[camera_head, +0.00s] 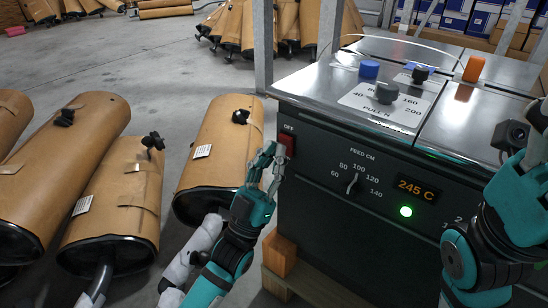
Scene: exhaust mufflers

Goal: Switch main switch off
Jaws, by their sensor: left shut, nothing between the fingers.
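The red main switch (288,144) is on the left end of the dark front panel of the machine (330,230), under an "OFF" label. My left gripper (272,160) is shut and empty, with its fingertips at the left side of the switch. I cannot tell whether they touch it, and the rocker's position is too small to read. A green lamp (406,211) is lit, and the orange display (417,189) reads 245 C. My right arm shows at the right edge; its fingertips are not visible.
A black feed knob (352,184) is right of the switch. Blue (369,69), grey and orange controls stand on the machine top. Open floor lies between these groups.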

